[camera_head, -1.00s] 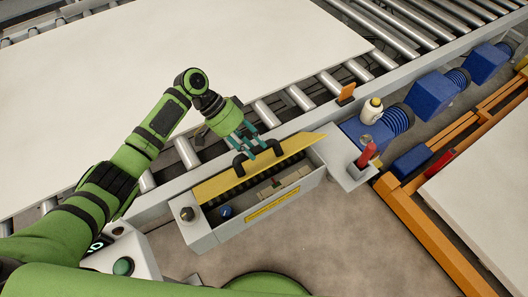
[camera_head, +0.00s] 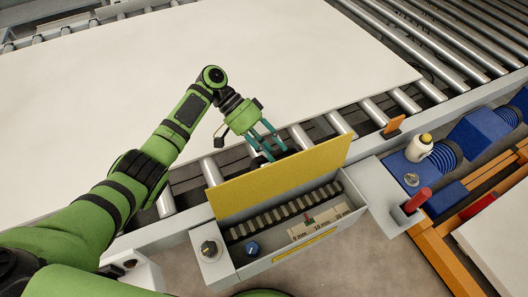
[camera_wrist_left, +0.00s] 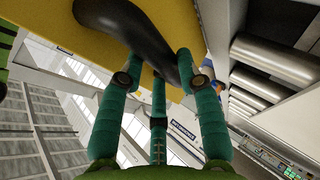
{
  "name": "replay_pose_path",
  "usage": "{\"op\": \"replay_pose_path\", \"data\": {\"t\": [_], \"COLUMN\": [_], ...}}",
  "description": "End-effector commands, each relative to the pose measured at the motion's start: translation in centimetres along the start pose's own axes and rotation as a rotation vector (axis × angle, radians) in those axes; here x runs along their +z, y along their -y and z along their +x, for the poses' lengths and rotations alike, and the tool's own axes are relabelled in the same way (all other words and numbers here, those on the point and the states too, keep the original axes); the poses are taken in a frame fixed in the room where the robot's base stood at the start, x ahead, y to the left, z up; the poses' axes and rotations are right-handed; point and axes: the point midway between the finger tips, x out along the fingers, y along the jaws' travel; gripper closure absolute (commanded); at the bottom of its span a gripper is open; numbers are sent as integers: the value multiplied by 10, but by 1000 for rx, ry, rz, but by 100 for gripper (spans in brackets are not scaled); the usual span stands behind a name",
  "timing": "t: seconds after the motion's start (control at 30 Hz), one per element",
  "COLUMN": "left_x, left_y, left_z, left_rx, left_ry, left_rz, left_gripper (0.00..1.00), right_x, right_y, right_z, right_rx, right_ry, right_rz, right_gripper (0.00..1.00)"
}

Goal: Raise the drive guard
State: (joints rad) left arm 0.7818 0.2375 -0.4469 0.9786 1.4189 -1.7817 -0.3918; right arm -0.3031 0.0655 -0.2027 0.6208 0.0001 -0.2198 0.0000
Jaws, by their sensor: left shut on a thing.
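The drive guard is a yellow panel (camera_head: 280,180) hinged along the back of a grey box (camera_head: 300,250). It now stands steeply tilted up, with the box open below it. My left gripper (camera_head: 270,150) is behind the panel's top edge in the head view. In the left wrist view, the teal fingers (camera_wrist_left: 155,80) are shut on the guard's black handle (camera_wrist_left: 130,30), which is fixed to the yellow panel (camera_wrist_left: 55,30). The handle is mostly hidden in the head view. My right gripper is not in view.
A red lever (camera_head: 417,200) and a white bottle (camera_head: 419,148) stand to the right. A large white board (camera_head: 200,80) lies on rollers behind.

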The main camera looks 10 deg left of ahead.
Motion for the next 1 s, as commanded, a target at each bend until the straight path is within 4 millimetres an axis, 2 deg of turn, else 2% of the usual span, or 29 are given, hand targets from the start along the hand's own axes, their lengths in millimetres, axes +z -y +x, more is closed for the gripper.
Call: {"op": "replay_pose_path", "data": {"t": [0.03,0.5,0.53,0.6,1.0], "left_x": [12,10,10,10,5], "left_y": [8,6,6,6,4], "left_z": [15,15,15,16,8], "left_rx": [10,26,26,26,23], "left_ry": [36,39,39,39,25], "left_rz": [-19,-24,-24,-24,-21], "left_gripper": [100,100,61,41,41], "right_x": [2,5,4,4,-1], "right_y": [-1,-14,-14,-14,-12], "right_z": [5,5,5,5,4], "right_rx": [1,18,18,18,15], "right_ry": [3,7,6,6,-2], "right_rz": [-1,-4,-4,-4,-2], "right_gripper": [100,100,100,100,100]}}
